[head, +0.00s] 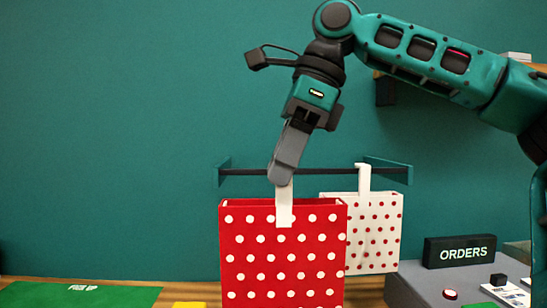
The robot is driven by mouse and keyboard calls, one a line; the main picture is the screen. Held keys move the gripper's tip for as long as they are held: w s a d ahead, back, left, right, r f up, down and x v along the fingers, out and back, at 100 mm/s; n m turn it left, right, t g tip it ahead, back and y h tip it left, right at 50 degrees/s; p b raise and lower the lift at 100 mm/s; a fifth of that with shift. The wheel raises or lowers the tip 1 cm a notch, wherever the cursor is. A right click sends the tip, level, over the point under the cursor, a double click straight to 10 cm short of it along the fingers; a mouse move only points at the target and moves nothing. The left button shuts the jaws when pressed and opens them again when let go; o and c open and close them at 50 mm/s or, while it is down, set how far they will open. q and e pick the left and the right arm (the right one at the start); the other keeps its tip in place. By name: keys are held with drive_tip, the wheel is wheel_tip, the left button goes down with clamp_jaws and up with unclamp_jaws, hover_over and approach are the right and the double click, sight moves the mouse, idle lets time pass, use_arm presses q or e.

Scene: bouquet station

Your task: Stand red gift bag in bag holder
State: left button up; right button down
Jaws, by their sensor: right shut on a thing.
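The red gift bag (281,262) with white dots is upright at the middle of the head view, and its bottom is cut off by the picture's lower edge. My right gripper (284,180) is shut on its white handle strap (284,209) from above. A dark rail between two teal end brackets (225,171), which looks like the bag holder, is on the wall behind the bag. The gripper and strap cover part of the rail, and I cannot tell whether they touch it. My left gripper is not in view.
A white bag with red dots (379,231) hangs by its strap at the rail's right part, partly behind the red bag. A green PICK UP mat (85,296) lies at left. An ORDERS sign (459,251) and a grey unit with a red button (450,294) stand at right.

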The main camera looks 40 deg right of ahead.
sight(337, 200)
drive_tip(key=s+d+f+p, duration=0.1)
drive_tip(key=d, duration=0.1)
drive_tip(key=s+d+f+p, duration=0.1)
drive_tip(key=s+d+f, duration=0.1)
drive_tip(key=d, duration=0.1)
drive_tip(key=s+d+f+p, duration=0.1)
drive_tip(key=d, duration=0.1)
drive_tip(key=shift+s+d+f, duration=0.15)
drive_tip(key=shift+s+f, duration=0.05)
drive_tip(key=shift+f, duration=2.55)
wheel_tip(337, 200, down, 3)
drive_tip(key=shift+r+b, duration=0.15)
drive_tip(key=shift+b, duration=0.6)
wheel_tip(337, 200, down, 3)
drive_tip(key=b, duration=0.2)
drive_tip(key=shift+r+b, duration=0.2)
drive_tip(key=shift+b, duration=0.2)
drive_tip(key=shift+f+b, duration=0.75)
drive_tip(key=shift+f, duration=0.5)
drive_tip(key=c, duration=0.5)
unclamp_jaws()
